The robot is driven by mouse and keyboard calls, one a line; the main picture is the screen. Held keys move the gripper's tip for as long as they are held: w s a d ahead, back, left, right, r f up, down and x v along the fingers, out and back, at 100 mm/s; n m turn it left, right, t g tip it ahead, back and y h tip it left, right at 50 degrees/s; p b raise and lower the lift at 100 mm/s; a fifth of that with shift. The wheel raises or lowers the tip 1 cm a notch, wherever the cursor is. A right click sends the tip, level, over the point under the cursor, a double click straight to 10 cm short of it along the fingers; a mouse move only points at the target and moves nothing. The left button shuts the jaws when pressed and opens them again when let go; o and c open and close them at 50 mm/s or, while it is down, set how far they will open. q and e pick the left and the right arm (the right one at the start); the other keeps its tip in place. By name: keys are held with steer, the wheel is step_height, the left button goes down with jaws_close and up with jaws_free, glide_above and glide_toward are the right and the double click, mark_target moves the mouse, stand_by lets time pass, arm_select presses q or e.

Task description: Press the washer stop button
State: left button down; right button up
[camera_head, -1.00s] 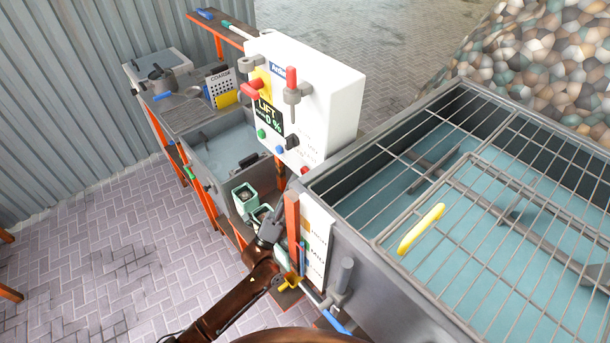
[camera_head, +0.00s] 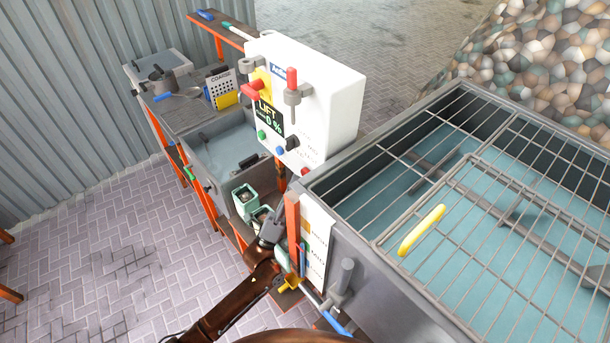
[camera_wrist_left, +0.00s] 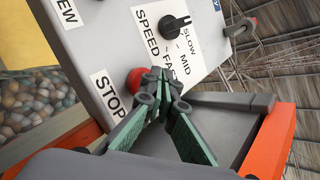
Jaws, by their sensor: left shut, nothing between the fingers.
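In the left wrist view a round red button (camera_wrist_left: 136,78) sits on a pale panel (camera_wrist_left: 103,40), beside a label reading STOP. My left gripper (camera_wrist_left: 160,75) is shut and empty. Its fingertips overlap the button's right side in that view; I cannot tell whether they touch it. In the head view my left gripper (camera_head: 279,213) is low in the middle, left of an orange post (camera_head: 292,220). A small red button (camera_head: 304,171) shows at the lower edge of the white control box (camera_head: 335,105); I cannot tell whether it is the same one. My right gripper is not in view.
A black speed knob (camera_wrist_left: 174,26) with SLOW, MID and FAST labels is above the button in the wrist view. A grey tank (camera_head: 385,290) with wire grating fills the right. A water basin (camera_head: 222,145) stands left. Open paving (camera_head: 110,250) lies at lower left.

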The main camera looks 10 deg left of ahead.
arm_select(q)
steer(key=shift+w+d, duration=0.1)
stand_by(0.5)
steer(key=shift+w+d, duration=0.2)
steer(key=shift+w, duration=0.1)
steer(key=shift+w+d, duration=0.15)
steer(key=shift+w, duration=0.05)
stand_by(0.6)
steer(key=shift+w+d, duration=0.15)
steer(key=shift+w, duration=0.05)
stand_by(0.3)
steer(key=shift+s, duration=0.1)
steer(key=shift+s+a+p, duration=0.3)
steer(key=shift+s+a, duration=0.25)
steer(key=shift+s, duration=0.1)
